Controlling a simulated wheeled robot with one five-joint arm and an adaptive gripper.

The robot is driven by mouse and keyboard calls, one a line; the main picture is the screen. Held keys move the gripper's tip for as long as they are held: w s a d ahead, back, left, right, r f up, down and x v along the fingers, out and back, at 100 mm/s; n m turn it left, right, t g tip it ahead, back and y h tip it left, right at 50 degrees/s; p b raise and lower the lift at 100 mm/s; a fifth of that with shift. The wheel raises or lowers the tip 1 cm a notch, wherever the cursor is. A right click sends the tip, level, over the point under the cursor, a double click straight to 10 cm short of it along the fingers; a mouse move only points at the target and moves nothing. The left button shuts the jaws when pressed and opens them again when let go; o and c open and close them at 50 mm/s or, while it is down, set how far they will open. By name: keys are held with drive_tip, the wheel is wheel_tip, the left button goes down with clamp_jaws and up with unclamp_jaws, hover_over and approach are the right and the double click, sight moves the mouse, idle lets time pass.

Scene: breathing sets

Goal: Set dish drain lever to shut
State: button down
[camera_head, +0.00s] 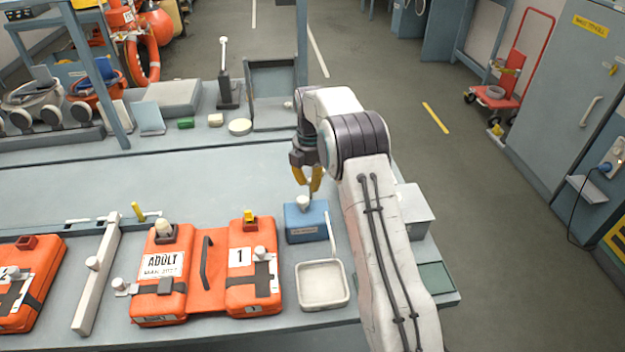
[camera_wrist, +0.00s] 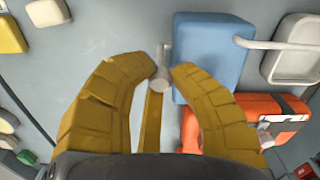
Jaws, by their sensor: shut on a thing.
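The dish drain unit is a blue box (camera_head: 306,224) near the table's right front, joined by a pale pipe to a shallow white dish (camera_head: 322,285). The box also shows in the wrist view (camera_wrist: 209,55), with part of the dish (camera_wrist: 292,50). A small pale lever with a rounded knob (camera_wrist: 160,83) sits at the box's side; the knob shows in the head view (camera_head: 303,201). My gripper (camera_head: 313,190) reaches down over the box. In the wrist view its yellow fingertips (camera_wrist: 160,70) close around the lever. The exact contact is partly hidden.
A grey box (camera_head: 412,208) stands right of my arm. Several small items line the table's back. The table's middle is clear.

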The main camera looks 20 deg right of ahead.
drive_tip(key=shift+s+a+f, duration=0.15)
drive_tip(key=shift+a+f, duration=0.1)
drive_tip(key=shift+f, duration=0.05)
drive_tip(key=c, duration=1.5)
unclamp_jaws()
drive_tip(key=shift+o, duration=1.4)
drive_tip(key=shift+a, duration=0.3)
drive_tip(key=shift+o, duration=0.4)
drive_tip(key=shift+d+r, duration=0.1)
drive_tip(key=shift+r, duration=0.05)
drive_tip(key=shift+d, duration=0.1)
drive_tip(key=shift+w+r, duration=0.1)
drive_tip(key=shift+w, duration=0.1)
drive_tip(key=shift+r, duration=0.25)
wheel_tip(320, 180, up, 11)
drive_tip(key=shift+r, duration=0.15)
